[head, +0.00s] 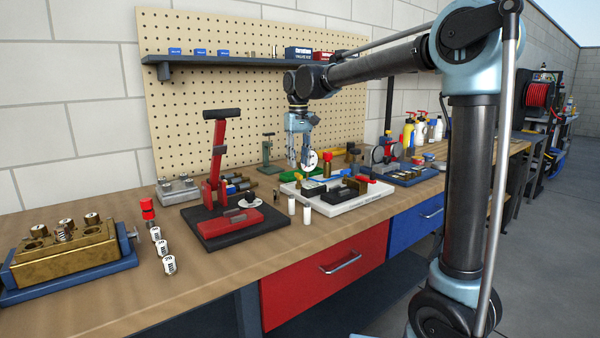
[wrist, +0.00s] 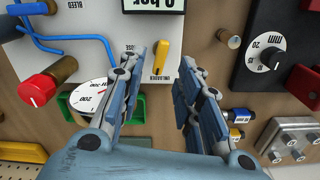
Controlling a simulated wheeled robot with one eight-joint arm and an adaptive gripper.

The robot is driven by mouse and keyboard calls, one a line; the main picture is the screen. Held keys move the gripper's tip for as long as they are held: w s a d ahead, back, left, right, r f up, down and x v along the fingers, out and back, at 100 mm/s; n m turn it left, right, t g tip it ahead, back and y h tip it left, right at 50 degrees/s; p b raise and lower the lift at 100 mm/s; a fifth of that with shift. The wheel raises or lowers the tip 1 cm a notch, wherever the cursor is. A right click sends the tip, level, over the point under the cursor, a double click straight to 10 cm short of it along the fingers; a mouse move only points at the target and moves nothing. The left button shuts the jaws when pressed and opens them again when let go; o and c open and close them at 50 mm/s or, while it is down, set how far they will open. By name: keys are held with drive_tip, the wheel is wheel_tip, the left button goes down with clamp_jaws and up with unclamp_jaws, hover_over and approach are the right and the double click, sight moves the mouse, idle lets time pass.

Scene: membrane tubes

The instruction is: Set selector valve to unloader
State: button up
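The selector valve appears to be the yellow lever (wrist: 162,59) on the edge of a white panel (wrist: 190,35) in the wrist view. Small lettering beside the lever seems to read unloader; a second position label is not readable. My gripper (wrist: 172,56) is open, with its two fingers on either side of the lever in the picture. I cannot tell how far above it they are. In the head view my gripper (head: 302,150) points down over the back of the white panel (head: 345,207), beside a round white gauge (head: 310,161).
A red knob (wrist: 36,90), blue tubing and a dial gauge (wrist: 88,98) lie left of my fingers in the wrist view. A black dial block (wrist: 268,55) is at right. In the head view a red lever press (head: 216,170) stands left of the panel.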

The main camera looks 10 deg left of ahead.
sight(299, 179)
drive_tip(key=shift+f, duration=2.25)
clamp_jaws()
